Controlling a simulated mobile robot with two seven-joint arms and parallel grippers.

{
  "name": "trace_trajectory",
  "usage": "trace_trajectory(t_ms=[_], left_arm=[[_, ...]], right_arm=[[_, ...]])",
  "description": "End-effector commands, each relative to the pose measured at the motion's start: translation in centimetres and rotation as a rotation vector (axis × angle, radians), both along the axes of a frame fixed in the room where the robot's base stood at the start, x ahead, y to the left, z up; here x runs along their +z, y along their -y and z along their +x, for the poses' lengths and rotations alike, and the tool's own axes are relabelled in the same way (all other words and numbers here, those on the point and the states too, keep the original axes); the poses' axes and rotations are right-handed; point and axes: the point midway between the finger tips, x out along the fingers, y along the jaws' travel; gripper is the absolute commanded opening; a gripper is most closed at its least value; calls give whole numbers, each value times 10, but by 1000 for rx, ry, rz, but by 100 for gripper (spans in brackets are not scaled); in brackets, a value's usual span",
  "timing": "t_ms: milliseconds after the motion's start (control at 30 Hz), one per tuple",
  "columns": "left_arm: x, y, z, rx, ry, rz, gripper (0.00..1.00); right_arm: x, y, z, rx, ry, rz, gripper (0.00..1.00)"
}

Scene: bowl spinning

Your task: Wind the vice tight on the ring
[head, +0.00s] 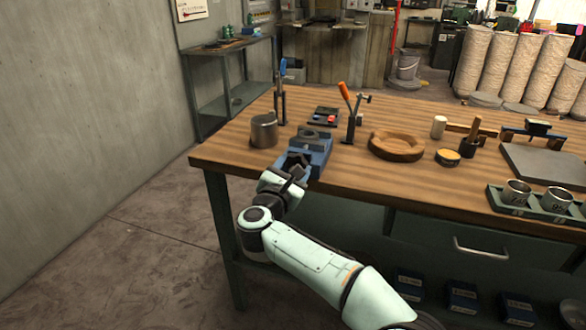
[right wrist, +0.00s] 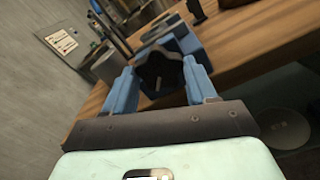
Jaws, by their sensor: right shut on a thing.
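The blue vice (head: 318,152) is at the near left edge of the bench, its jaws towards the back. A dark grey piece shows at its jaws (head: 309,134), but I cannot tell clearly whether it is the ring. In the right wrist view the vice's dark lobed handle knob (right wrist: 160,72) faces the camera, with the blue vice body (right wrist: 186,40) behind it. My right gripper (head: 291,171) is at the front of the vice. In the wrist view its two blue fingers (right wrist: 160,80) lie either side of the knob, shut on it. My left gripper is not in view.
A grey metal cylinder (head: 263,130) stands left of the vice. An orange-handled clamp (head: 349,112) and a round wooden piece (head: 397,146) stand to the right. A blue-handled tool (head: 281,90) is behind.

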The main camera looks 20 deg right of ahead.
Motion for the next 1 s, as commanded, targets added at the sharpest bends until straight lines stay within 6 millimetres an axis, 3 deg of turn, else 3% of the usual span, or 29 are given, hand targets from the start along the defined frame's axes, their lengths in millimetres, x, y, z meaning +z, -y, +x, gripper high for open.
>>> trace_trajectory(t_ms=[333,367,400,433,767,1000], left_arm=[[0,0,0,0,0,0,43],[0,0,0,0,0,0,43],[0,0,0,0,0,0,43],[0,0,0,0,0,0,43],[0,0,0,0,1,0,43],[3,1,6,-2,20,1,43]], right_arm=[[0,0,0,0,2,1,26],[0,0,0,0,1,0,66],[0,0,0,0,1,0,79],[0,0,0,0,1,0,82],[0,-1,-2,1,0,0,82],[1,-19,-27,4,-1,-2,82]])
